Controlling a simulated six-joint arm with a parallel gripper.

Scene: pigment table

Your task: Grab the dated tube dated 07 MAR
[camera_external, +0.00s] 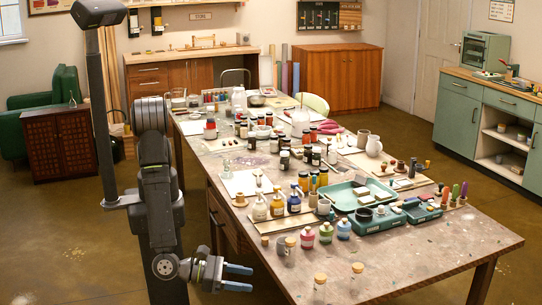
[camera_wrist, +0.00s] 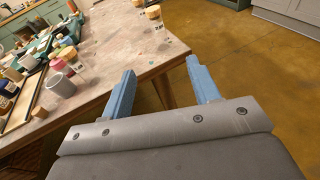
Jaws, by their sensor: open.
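Small tubes with cork-coloured tops stand near the table's front edge. One (camera_external: 320,283) is nearest my gripper in the external view, another (camera_external: 357,271) is to its right, and a third (camera_external: 290,245) is farther back. In the wrist view a pale tube (camera_wrist: 156,20) stands near the table edge, and another (camera_wrist: 82,63) stands by the coloured bottles. Their label text is too small to read, so I cannot tell which says 07 MAR. My gripper (camera_external: 248,278) is open and empty, off the table's left edge. Its blue fingers are spread in the wrist view (camera_wrist: 162,70).
Pink, green and blue bottles (camera_external: 326,233) stand just behind the front tubes. Beyond them are paint bottles, a green tray (camera_external: 357,196) and a green paint box (camera_external: 366,227). The table's front right (camera_external: 440,255) is mostly bare.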

